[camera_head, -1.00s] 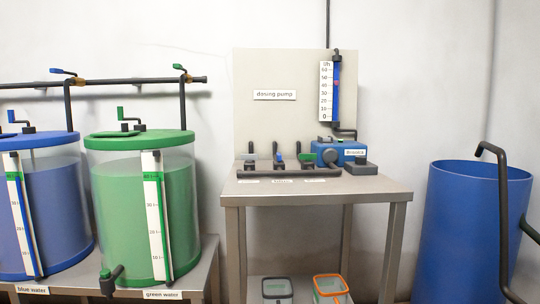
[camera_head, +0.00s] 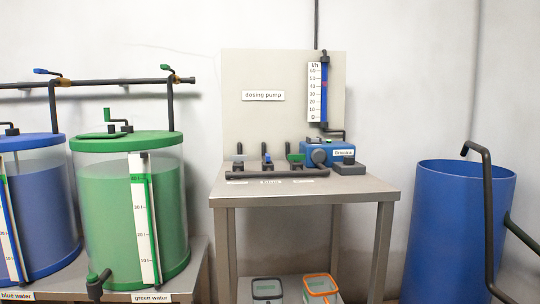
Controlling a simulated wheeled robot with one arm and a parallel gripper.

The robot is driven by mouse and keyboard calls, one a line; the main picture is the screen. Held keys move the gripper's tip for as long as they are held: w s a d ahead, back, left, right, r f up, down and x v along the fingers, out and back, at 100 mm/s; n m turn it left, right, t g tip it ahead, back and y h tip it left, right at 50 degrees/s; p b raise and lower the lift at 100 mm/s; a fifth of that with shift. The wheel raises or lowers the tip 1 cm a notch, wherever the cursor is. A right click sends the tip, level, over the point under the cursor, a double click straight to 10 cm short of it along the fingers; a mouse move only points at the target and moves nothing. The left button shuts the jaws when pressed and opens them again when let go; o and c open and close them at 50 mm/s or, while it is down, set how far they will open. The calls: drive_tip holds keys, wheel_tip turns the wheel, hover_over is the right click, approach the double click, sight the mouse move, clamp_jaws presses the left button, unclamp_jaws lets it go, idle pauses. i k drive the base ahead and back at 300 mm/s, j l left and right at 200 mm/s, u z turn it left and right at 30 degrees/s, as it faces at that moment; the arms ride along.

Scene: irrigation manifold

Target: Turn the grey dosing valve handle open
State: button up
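The grey dosing valve handle (camera_head: 239,158) is the leftmost of three small handles on a dark manifold (camera_head: 277,174) on the metal table (camera_head: 372,189). It looks like a short pale grey lever, too small to tell its exact angle. A blue handle (camera_head: 267,159) is in the middle and a green handle (camera_head: 296,157) is on the right. A blue dosing pump (camera_head: 318,153) sits right of the manifold. My gripper is not in view.
A green water tank (camera_head: 128,218) and a blue water tank (camera_head: 37,215) stand at left. A blue barrel (camera_head: 440,235) with a dark bent pipe (camera_head: 487,190) stands at right. A flow gauge (camera_head: 315,92) is on the back panel. Two bins (camera_head: 267,290) (camera_head: 320,286) sit below the table.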

sight(236, 158)
drive_tip(key=i+j, duration=0.15)
drive_tip(key=j, duration=0.2)
drive_tip(key=i+j, duration=0.2)
drive_tip(key=j, duration=0.2)
drive_tip(key=i+j, duration=0.15)
drive_tip(key=j, duration=0.2)
